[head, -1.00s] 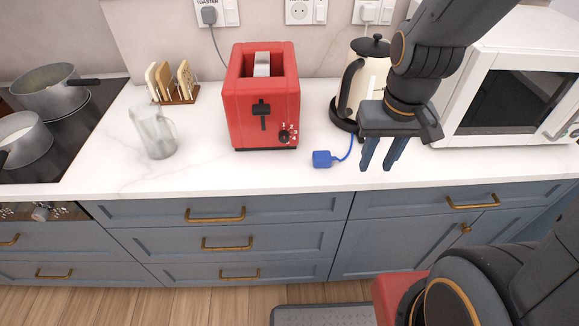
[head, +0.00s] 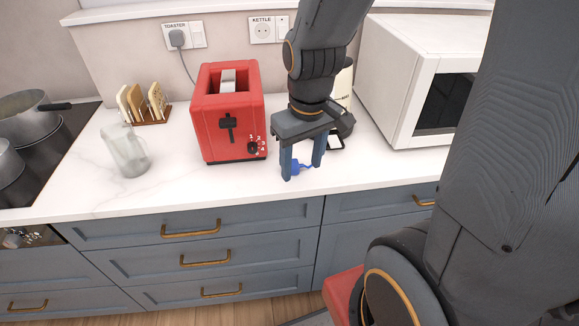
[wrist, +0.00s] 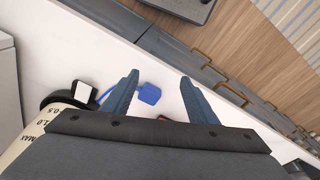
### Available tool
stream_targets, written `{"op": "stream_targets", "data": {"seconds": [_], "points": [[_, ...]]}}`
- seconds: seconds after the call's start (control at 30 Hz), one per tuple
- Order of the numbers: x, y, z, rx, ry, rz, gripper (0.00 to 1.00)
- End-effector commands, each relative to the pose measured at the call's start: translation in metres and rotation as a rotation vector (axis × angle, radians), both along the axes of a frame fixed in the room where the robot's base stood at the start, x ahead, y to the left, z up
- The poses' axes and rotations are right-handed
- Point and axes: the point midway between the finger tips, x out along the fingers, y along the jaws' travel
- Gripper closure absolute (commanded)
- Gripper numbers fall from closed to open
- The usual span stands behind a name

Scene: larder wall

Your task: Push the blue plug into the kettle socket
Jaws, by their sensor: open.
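The blue plug (head: 297,167) lies on the white counter, partly hidden behind my fingers in the head view. Its blue cord runs toward the kettle (head: 345,88), which is mostly hidden behind my arm. My gripper (head: 302,171) is open and points down over the plug. In the wrist view the plug (wrist: 149,94) shows between the two fingers of my gripper (wrist: 159,78), nearer the left one, and it is not gripped. The kettle socket (head: 263,32), labelled KETTLE, is on the back wall with nothing plugged in.
A red toaster (head: 227,115) stands left of my gripper, its grey plug (head: 177,38) in the TOASTER socket. A white microwave (head: 405,80) stands at the right. A glass jug (head: 125,150) and a toast rack (head: 145,103) stand at the left. The counter front is clear.

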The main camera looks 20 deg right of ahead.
Motion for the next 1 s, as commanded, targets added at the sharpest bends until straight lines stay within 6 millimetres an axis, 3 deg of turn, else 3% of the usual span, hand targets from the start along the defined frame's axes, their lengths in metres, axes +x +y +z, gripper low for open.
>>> {"op": "stream_targets", "data": {"seconds": [0.3, 0.5, 0.67, 1.0], "points": [[0.052, -0.002, 0.014, -0.055, 0.064, 0.723, 0.47], [0.073, -0.003, 0.019, -0.063, 0.088, 1.053, 0.47], [0.080, -0.004, 0.021, -0.064, 0.093, 1.163, 0.47], [0.080, -0.004, 0.021, -0.065, 0.095, 1.175, 0.47]]}}
